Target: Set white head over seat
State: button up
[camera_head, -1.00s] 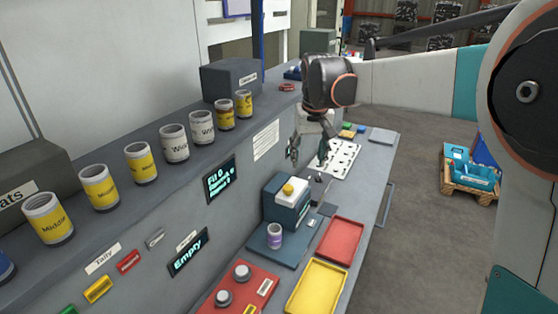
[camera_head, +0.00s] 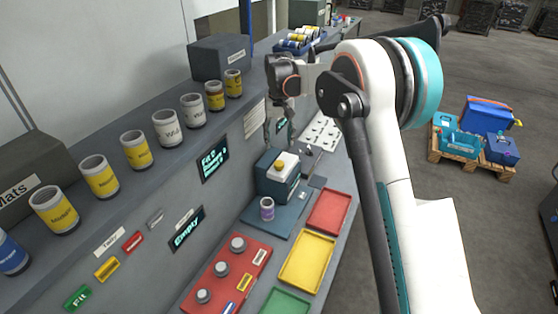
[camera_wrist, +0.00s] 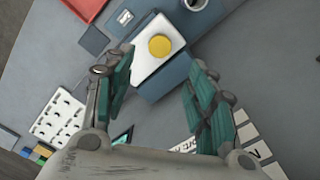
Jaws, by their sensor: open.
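The white head (camera_head: 284,166) is a white block with a yellow knob (camera_head: 280,165), set on a blue-grey box (camera_head: 275,188). In the wrist view the white head (camera_wrist: 157,50) lies between my fingers, knob up. A small purple-and-white cup (camera_head: 267,208) stands upright on the blue-grey base plate (camera_head: 262,222) in front of the box; which part is the seat I cannot tell. My gripper (camera_head: 279,125) is open and empty, pointing down above and behind the box. The fingers (camera_wrist: 160,68) show apart on either side of the head.
Red (camera_head: 329,210) and yellow (camera_head: 307,262) trays lie right of the base plate. A red panel with knobs (camera_head: 227,277) is in front. Labelled cups (camera_head: 101,177) line the shelf at left. A white perforated plate (camera_head: 321,133) lies behind, on the right.

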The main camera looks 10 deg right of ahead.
aim_at(279, 163)
notch_tip(279, 163, down, 10)
jog(key=shift+r+b, duration=0.1)
jog(key=shift+b, duration=0.2)
grip_shut()
jog(key=s+a+b, duration=0.1)
jog(key=s+a, duration=0.4)
jog(key=s, duration=0.2)
jog(key=shift+s+b, duration=0.15)
jog(key=shift+b, duration=0.2)
grip_release()
jog(key=shift+s, duration=0.1)
